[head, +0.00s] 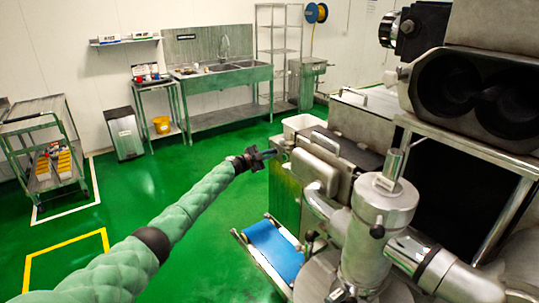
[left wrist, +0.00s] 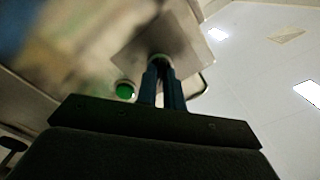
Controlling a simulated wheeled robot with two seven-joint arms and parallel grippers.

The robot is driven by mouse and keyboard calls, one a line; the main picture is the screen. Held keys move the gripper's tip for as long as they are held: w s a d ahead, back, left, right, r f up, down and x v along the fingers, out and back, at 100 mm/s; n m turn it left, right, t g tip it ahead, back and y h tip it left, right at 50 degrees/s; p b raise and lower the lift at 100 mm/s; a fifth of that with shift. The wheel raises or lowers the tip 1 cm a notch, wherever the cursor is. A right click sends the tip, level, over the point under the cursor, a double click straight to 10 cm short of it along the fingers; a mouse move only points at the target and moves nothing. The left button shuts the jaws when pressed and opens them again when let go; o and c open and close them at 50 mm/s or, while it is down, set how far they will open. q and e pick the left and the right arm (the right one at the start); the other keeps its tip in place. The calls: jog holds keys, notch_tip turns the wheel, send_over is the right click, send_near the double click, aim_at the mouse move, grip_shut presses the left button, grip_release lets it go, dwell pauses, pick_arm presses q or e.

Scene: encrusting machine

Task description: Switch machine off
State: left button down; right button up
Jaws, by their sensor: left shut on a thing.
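The encrusting machine (head: 381,198) fills the right of the head view, with large metal housings and pipes. A round green button (left wrist: 125,91) sits just left of the fingers. The knob's setting cannot be made out, and it is hidden in the head view. My right gripper is not in view.
A blue conveyor belt (head: 273,249) sticks out low from the machine. A sink bench (head: 226,89), a side table (head: 158,112) and a grey bin (head: 124,133) stand along the back wall. A trolley (head: 43,150) stands at left. The green floor between is clear.

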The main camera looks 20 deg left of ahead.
pick_arm(q)
jog(key=shift+a+f, duration=0.1)
jog(key=c, duration=1.5)
grip_release()
